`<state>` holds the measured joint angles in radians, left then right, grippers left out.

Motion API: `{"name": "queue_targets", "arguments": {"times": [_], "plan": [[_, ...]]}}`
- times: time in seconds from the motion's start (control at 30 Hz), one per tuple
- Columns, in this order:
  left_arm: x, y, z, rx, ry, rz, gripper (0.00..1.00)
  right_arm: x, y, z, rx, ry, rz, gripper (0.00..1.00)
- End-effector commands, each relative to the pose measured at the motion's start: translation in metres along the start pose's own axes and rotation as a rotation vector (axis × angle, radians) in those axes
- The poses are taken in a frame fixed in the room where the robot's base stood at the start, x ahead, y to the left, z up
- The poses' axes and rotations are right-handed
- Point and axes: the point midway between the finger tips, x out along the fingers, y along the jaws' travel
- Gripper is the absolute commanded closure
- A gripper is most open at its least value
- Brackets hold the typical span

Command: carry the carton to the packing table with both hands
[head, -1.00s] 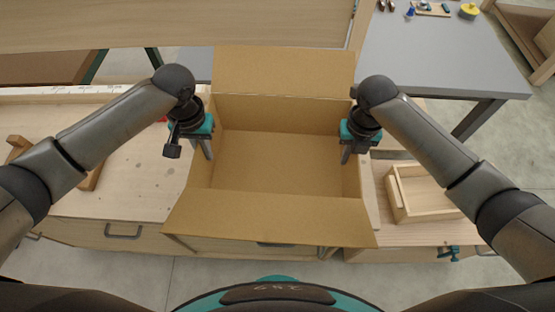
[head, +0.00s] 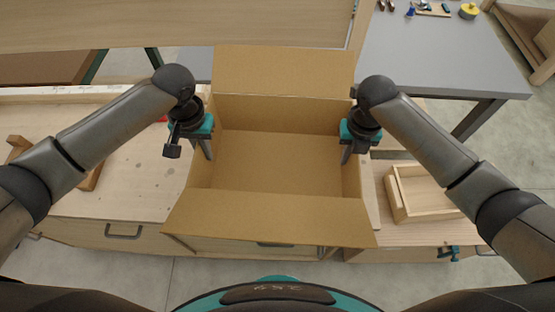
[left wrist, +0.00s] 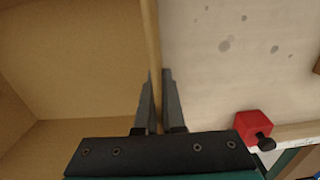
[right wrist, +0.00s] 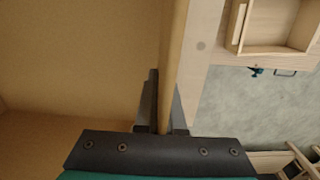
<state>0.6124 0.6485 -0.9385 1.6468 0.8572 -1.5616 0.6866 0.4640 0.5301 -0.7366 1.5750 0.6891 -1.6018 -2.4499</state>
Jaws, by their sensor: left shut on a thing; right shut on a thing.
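The open, empty carton (head: 280,160) is brown cardboard, held between my two arms, with its front and back flaps folded outward. My left gripper (head: 207,150) is shut on the carton's left wall; in the left wrist view the wall (left wrist: 152,50) runs between its fingers (left wrist: 158,100). My right gripper (head: 347,152) is shut on the right wall; the right wrist view shows that wall (right wrist: 172,50) between its fingers (right wrist: 165,100).
A small wooden box (head: 425,195) sits on the bench right of the carton. Wooden clamp pieces (head: 90,178) lie at the left. A red block (left wrist: 254,125) shows in the left wrist view. Concrete floor (head: 510,110) is open at the right.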

Motion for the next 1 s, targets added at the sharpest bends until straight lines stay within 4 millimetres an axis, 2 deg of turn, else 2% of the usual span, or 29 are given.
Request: {"name": "queue_targets", "arguments": {"times": [0.47, 1.0], "plan": [[-0.007, 0.000, 0.000, 0.000, 0.001, 0.001, 1.00, -0.007, 0.000, 0.000, 0.000, -0.001, 0.000, 1.00], [-0.048, 0.000, 0.000, 0.000, 0.001, 0.001, 1.00, -0.048, 0.000, 0.000, 0.000, -0.001, 0.000, 1.00]]}}
